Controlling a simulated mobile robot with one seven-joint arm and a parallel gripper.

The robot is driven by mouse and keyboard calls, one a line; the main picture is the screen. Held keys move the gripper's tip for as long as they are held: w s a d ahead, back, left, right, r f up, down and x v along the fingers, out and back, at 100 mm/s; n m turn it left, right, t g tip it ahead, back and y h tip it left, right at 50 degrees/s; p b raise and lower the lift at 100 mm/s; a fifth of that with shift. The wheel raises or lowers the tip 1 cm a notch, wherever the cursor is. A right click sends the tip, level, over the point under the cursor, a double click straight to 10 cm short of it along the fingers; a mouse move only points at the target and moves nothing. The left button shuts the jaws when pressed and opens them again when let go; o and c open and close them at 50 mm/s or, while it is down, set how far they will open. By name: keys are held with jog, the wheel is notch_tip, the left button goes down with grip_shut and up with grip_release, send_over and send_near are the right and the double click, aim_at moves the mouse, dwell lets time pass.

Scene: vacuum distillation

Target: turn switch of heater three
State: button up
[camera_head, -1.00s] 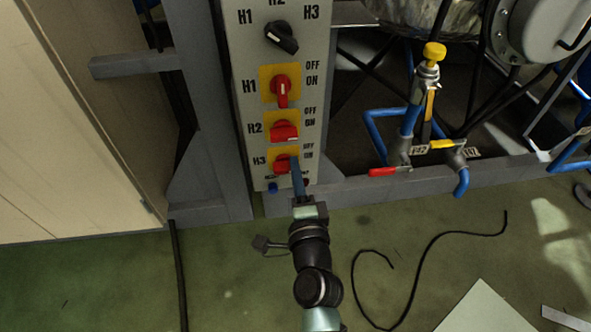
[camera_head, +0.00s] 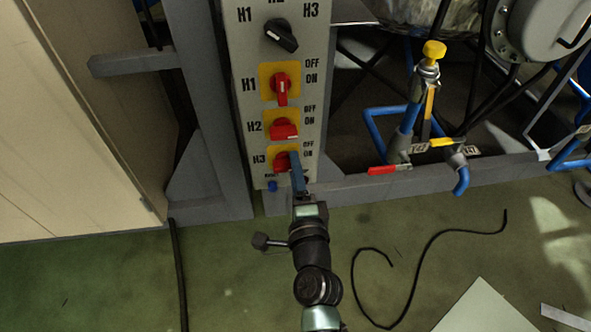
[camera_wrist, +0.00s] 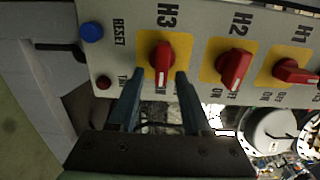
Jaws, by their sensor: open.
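The heater three switch is a red knob on a yellow plate marked H3, low on the grey panel in the head view (camera_head: 281,163). In the wrist view the H3 knob (camera_wrist: 162,62) shows between my fingertips, with its white line toward me. My gripper (camera_wrist: 158,80) is open, one finger on each side of the knob's near end. I cannot tell whether the fingers touch it. In the head view my gripper (camera_head: 296,160) covers the right part of the H3 switch.
The H2 switch (camera_head: 284,130) and H1 switch (camera_head: 281,88) sit above on the panel. A blue reset button (camera_wrist: 91,32) and a small dark red button (camera_wrist: 103,82) are beside H3. Pipes with a red-handled valve (camera_head: 383,171) stand to the right.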

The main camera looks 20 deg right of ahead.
jog(key=shift+s, duration=0.1)
jog(key=v, duration=1.2)
jog(key=shift+s, duration=0.4)
jog(key=shift+a+r, duration=0.1)
jog(key=shift+a, duration=0.05)
jog(key=w+a+r+n+t+y+p, duration=0.25)
jog(key=a+r+n, duration=0.2)
jog(key=r, duration=0.85)
jog(key=w+a+r+n+t+y+p, duration=0.25)
jog(key=w+r+n+p, duration=0.2)
jog(key=r, duration=0.95)
jog(key=w+a+r+n+t+y+p, duration=0.15)
jog(key=a+r+n, duration=0.35)
jog(key=r, duration=0.8)
jog(key=s+a+r+n+t+h+p, duration=0.1)
jog(key=s+r+n+p, duration=0.15)
jog(key=r, duration=0.75)
jog(key=s+a+r+n+t+p, duration=0.1)
jog(key=s+r+n+p, duration=0.15)
jog(key=r, duration=0.65)
jog(key=s+r+n+t+h+p, duration=0.1)
jog(key=s+r+n+t+p, duration=0.2)
jog(key=r, duration=0.7)
notch_tip(320, 180, up, 37)
jog(key=g+p, duration=0.1)
jog(key=p, duration=3.6)
jog(key=shift+a+m, duration=0.25)
jog(key=shift+m, duration=0.05)
